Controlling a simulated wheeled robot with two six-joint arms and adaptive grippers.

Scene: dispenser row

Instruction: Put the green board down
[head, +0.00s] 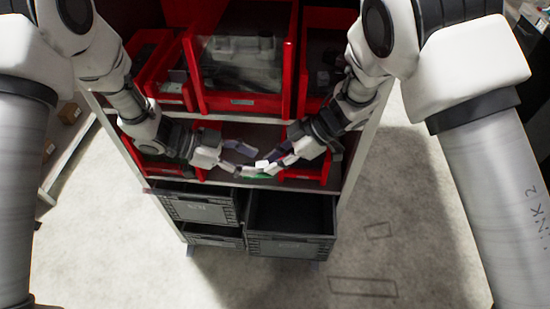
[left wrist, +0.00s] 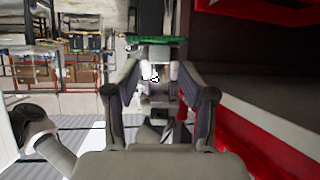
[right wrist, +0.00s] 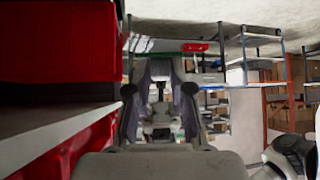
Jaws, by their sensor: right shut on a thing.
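The green board (head: 257,176) shows as a small green patch at the front of the middle shelf, mostly hidden by my grippers. In the left wrist view it is a thin green strip (left wrist: 135,41) beyond the fingertips. My right gripper (head: 268,165) is shut on the board; in the right wrist view its fingers (right wrist: 161,66) point straight ahead. My left gripper (head: 246,157) faces it from the left, close to the board. Its fingers (left wrist: 155,73) are spread apart with nothing seen gripped between them.
Red bins (head: 240,103) fill the upper shelf, and more red bins stand on the middle shelf behind my grippers. Below are dark grey crates; the right one (head: 290,246) is open on top and sticks out forward. The floor (head: 390,220) at right is clear.

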